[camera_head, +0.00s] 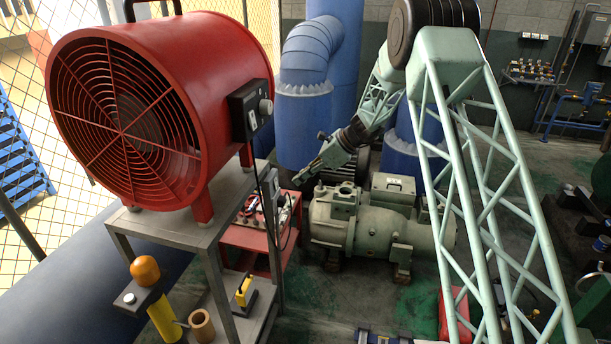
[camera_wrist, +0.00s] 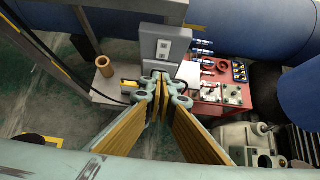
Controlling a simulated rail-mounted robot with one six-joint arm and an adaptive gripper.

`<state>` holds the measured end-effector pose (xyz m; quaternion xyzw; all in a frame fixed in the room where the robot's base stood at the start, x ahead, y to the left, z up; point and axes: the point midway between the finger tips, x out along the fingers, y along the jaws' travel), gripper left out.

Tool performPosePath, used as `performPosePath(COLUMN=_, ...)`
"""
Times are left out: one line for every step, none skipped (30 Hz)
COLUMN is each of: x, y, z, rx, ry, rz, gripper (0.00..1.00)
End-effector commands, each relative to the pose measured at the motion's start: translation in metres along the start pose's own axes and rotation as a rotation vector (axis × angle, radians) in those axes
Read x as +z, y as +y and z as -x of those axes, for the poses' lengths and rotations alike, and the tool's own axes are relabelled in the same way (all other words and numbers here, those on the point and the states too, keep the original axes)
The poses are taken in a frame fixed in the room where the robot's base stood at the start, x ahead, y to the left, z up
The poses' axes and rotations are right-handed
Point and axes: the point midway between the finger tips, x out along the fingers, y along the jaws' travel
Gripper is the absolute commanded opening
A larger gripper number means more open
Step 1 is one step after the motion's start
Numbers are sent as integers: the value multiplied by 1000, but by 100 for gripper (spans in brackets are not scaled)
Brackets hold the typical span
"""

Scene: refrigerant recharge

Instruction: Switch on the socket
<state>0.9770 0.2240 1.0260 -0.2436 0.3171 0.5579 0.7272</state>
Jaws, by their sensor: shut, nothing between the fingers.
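A grey box (camera_wrist: 165,44) with two small pale panels on its face shows in the wrist view; it looks like the socket, but which part is the switch is too small to tell. In the head view my gripper (camera_head: 303,178) is in the air, to the right of the metal stand.
A red fan (camera_head: 145,110) stands on the metal stand (camera_head: 190,225). A red table (camera_wrist: 212,89) with gauges and fittings is right of the box in the wrist view. A green compressor (camera_head: 375,225) and blue pipes (camera_head: 318,100) are close by.

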Motion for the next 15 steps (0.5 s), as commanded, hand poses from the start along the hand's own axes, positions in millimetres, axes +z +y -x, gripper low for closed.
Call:
performPosePath(x=0, y=1, z=-9, rx=2, ry=1, rz=0, gripper=0)
performPosePath(x=0, y=1, z=-13, rx=2, ry=0, rz=0, gripper=0)
performPosePath(x=0, y=1, z=-18, rx=2, ry=0, rz=-1, gripper=0)
performPosePath(x=0, y=0, z=-21, rx=1, ry=-1, rz=-1, gripper=0)
performPosePath(x=0, y=0, z=-25, rx=1, ry=-1, rz=-1, gripper=0)
performPosePath(x=0, y=0, z=-30, rx=1, ry=-1, rz=-1, gripper=0)
performPosePath(x=0, y=0, z=-34, rx=1, ry=-1, rz=-1, gripper=0)
performPosePath(x=0, y=0, z=-38, rx=2, ry=0, rz=-1, gripper=0)
performPosePath(x=5, y=0, z=-42, rx=1, ry=0, rz=1, gripper=0)
performPosePath(x=7, y=0, z=-44, rx=1, ry=0, rz=2, gripper=0)
performPosePath(x=10, y=1, z=-47, rx=1, ry=0, rz=2, gripper=0)
performPosePath(x=12, y=0, z=-50, rx=1, ry=0, rz=2, gripper=0)
performPosePath(x=14, y=0, z=-52, rx=1, ry=0, rz=1, gripper=0)
performPosePath(x=16, y=0, z=-54, rx=0, ry=0, rz=1, gripper=0)
performPosePath(x=18, y=0, z=-56, rx=0, ry=0, rz=1, gripper=0)
